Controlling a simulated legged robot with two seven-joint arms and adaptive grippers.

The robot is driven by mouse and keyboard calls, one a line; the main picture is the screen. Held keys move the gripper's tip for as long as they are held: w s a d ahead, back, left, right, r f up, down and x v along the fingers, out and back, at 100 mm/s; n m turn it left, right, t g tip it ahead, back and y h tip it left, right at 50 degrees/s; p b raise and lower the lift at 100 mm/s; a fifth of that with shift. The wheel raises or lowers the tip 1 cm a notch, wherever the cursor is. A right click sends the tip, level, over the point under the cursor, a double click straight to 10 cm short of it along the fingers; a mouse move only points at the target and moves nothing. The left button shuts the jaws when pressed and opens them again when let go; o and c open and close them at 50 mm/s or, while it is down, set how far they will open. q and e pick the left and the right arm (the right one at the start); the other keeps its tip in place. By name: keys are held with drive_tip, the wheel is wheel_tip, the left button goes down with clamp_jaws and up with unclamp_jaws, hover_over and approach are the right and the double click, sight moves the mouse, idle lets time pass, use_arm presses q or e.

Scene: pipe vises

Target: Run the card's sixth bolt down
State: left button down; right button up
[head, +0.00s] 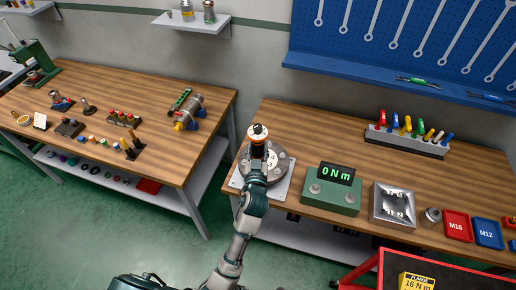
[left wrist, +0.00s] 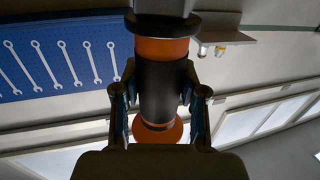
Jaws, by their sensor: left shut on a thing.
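My left gripper (head: 257,160) is shut on an orange and black cylindrical tool (head: 258,134), which stands upright over the flange. The left wrist view shows the tool (left wrist: 160,88) between the two fingers of the gripper (left wrist: 160,105). The round grey flange (head: 282,166) sits on a pale plate (head: 236,181) at the left end of the right bench. The gripper and arm cover much of the flange, and I cannot make out which bolt the tool is over. A yellow card (head: 416,282) reading "FLANGE 16 N m" is at the bottom right. My right gripper is not in view.
A green box with a display (head: 336,173) reading "0 N m" stands right of the flange. Beyond it are a metal tray (head: 374,213), a red M16 bin (head: 456,225) and a blue M12 bin (head: 488,233). A tool rack (head: 408,140) stands behind. A gap separates the left bench (head: 160,85).

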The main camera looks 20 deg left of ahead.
sight(257, 143)
use_arm(q)
drive_tip(key=shift+f, duration=0.2)
idle(0.6)
drive_tip(key=shift+r+p, duration=2.45)
drive_tip(key=shift+r, duration=0.35)
drive_tip(key=shift+f, duration=0.1)
